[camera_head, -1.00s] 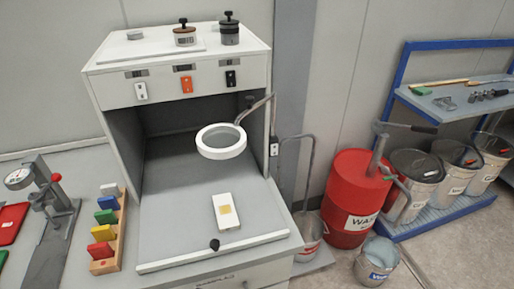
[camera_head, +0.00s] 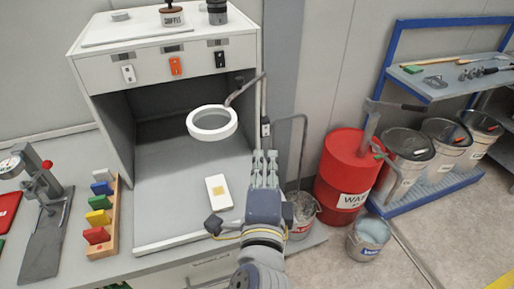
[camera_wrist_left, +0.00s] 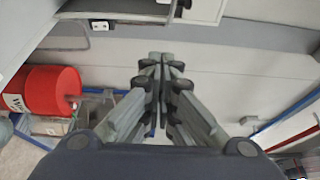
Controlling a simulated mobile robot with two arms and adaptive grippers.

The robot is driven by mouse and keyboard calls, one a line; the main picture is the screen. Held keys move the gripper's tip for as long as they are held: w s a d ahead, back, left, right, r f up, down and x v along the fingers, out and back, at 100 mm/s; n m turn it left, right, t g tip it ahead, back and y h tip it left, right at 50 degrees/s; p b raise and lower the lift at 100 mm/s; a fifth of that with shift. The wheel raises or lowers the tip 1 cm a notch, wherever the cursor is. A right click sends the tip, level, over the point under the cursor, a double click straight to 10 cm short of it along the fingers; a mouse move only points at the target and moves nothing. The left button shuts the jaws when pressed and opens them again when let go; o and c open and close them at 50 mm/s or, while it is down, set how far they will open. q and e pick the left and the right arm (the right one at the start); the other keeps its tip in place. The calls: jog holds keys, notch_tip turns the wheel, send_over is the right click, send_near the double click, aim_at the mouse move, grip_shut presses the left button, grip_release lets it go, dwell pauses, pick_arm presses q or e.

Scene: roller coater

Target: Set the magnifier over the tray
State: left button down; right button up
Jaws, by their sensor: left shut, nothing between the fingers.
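The magnifier is a white ring (camera_head: 212,136) on a jointed grey arm (camera_head: 246,88) fixed at the right side of the booth. The ring hangs in the booth opening, and in the head view it appears above and behind the tray. The tray is a small white flat piece (camera_head: 223,204) with a yellow square, lying on the booth floor. My left gripper (camera_head: 265,156) is shut and empty at the booth's right edge, right of the tray and apart from the ring. Its closed fingers (camera_wrist_left: 160,62) show in the left wrist view. My right gripper is not in view.
The booth's grey side wall (camera_head: 110,125) stands left of the ring. A wooden rack (camera_head: 111,225) with coloured blocks stands left of the booth. A red drum (camera_head: 343,170), several buckets and a blue shelf (camera_head: 388,75) stand to the right. The booth floor around the tray is mostly clear.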

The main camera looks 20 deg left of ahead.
pick_arm(q)
jog(key=w+a+p, duration=0.4)
jog(key=w+a, duration=0.2)
jog(key=w, duration=0.2)
jog(key=shift+w+p, duration=0.4)
jog(key=shift+s+a, duration=0.1)
jog(key=shift+a, duration=0.8)
jog(key=shift+d, duration=0.1)
